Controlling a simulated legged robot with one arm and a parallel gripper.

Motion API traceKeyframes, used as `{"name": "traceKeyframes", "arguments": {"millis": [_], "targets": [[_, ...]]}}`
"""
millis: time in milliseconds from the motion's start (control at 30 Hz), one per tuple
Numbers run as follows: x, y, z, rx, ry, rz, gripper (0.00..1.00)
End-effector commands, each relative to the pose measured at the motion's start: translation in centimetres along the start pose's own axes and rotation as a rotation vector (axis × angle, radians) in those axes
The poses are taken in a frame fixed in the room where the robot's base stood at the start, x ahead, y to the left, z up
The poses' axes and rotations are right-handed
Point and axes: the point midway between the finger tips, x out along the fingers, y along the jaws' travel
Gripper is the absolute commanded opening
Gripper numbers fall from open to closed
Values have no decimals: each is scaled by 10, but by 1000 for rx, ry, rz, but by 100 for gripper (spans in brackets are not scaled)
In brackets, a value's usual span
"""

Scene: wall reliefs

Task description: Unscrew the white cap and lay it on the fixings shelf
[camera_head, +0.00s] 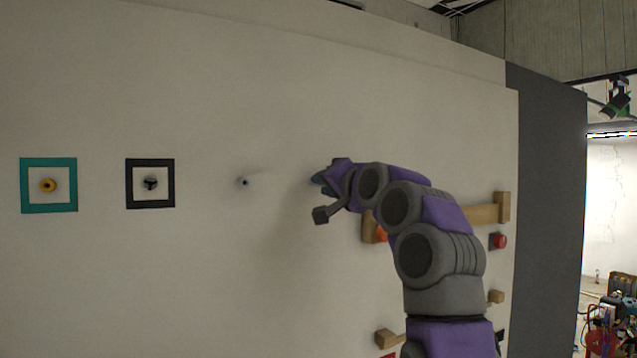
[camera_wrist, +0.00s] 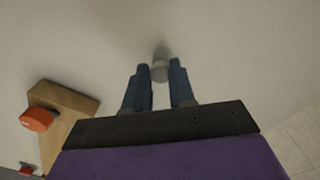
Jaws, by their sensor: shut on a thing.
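My gripper (camera_wrist: 161,72) is shut on a small white cap (camera_wrist: 159,71), which sits between the fingertips close to the white wall in the wrist view. In the head view my gripper (camera_head: 320,180) is near the middle of the wall, and the cap there is hidden by it. A wooden shelf (camera_head: 480,214) is on the wall to the right, partly hidden behind my arm. Lower wooden pieces (camera_head: 386,338) also show beside my arm; I cannot tell which is the fixings shelf.
An orange round thing (camera_wrist: 37,119) is by a wooden piece (camera_wrist: 70,96). A red knob (camera_head: 498,240) is at the right. The wall between is clear.

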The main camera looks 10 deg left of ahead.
Motion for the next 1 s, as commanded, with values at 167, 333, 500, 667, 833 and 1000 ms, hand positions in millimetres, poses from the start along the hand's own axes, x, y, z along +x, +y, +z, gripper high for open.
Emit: {"name": "traceKeyframes", "arguments": {"millis": [167,333,500,667,833,1000], "targets": [[-1,0,-4,-190,7,0,0],[-1,0,-3,-254,7,0,0],[-1,0,-2,-253,7,-1,0],[-1,0,-4,-301,9,-1,0],[-1,2,-3,-494,7,1,0],[-1,1,-2,-561,6,-1,15]]}}
